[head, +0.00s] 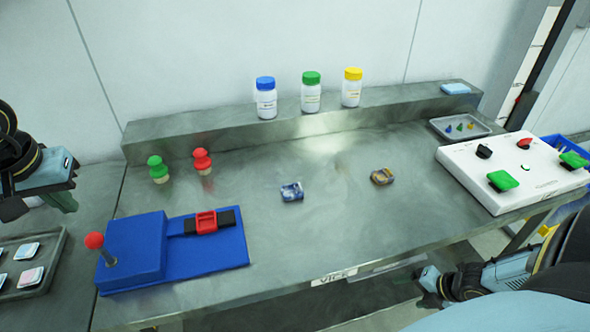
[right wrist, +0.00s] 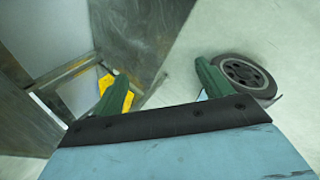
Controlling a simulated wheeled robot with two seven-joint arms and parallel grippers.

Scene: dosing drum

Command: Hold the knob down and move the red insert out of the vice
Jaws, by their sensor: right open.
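The blue vice (head: 140,255) stands at the front left of the metal table. A red ball knob (head: 94,240) on a grey stem stands at its left end, with nothing touching it. The square red insert (head: 206,222) sits across the black bar of the vice. My left gripper (head: 62,203) is above and to the left of the vice, apart from it; its fingers are partly hidden. My right gripper (head: 430,290) is low beyond the table's front edge, far right of the vice. In the right wrist view its green fingers (right wrist: 160,85) are apart and empty.
A green piece (head: 158,172) and a red piece (head: 202,162) stand behind the vice. Two small packets (head: 292,192) (head: 382,177) lie mid-table. Capped bottles (head: 311,95) stand on the back ledge. A white control box (head: 515,172) is at right, a tray (head: 30,265) at left.

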